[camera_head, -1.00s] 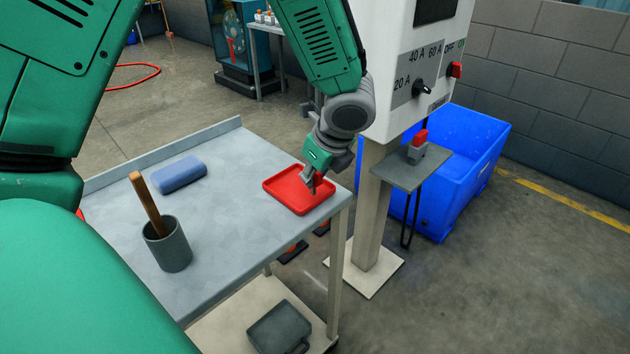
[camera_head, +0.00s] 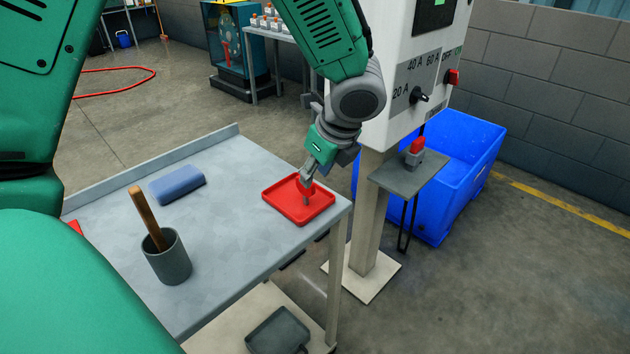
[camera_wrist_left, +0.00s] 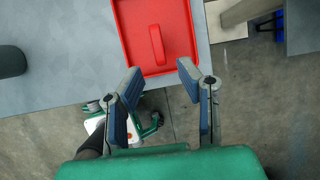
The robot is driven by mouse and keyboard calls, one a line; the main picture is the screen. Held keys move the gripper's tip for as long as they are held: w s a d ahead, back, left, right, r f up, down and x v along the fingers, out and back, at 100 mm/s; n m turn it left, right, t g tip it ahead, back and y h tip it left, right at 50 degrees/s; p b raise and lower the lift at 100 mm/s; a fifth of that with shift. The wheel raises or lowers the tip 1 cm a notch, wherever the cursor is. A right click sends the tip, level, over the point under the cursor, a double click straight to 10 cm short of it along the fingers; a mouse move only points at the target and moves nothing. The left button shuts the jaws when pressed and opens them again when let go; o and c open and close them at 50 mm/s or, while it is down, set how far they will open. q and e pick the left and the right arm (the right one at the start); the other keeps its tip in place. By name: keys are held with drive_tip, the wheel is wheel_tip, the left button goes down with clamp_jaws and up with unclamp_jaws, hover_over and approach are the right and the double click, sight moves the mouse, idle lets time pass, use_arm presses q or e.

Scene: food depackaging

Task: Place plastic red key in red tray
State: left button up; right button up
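The red tray (camera_head: 272,203) sits on the right end of the grey table; it also shows at the top of the left wrist view (camera_wrist_left: 128,30). The red key (camera_wrist_left: 157,45), a narrow plastic piece, is inside the tray in that view. In the head view, the red key (camera_head: 307,187) is partly hidden by my left gripper (camera_head: 306,192), which is low over the tray. In the left wrist view, the fingers of my left gripper (camera_wrist_left: 158,76) are apart with a gap between them, and nothing is gripped. My right gripper is not in view.
On the table (camera_head: 235,240) are a blue block (camera_head: 178,184) and a grey cup (camera_head: 168,262) with a wooden handle. A switch cabinet (camera_head: 400,110), a small shelf (camera_head: 408,180) with a red-topped grey block (camera_head: 416,150) and a blue bin (camera_head: 455,205) stand to the right.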

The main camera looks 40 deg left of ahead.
use_arm(q)
drive_tip(key=shift+p+v, duration=0.45)
drive_tip(key=shift+v, duration=2.45)
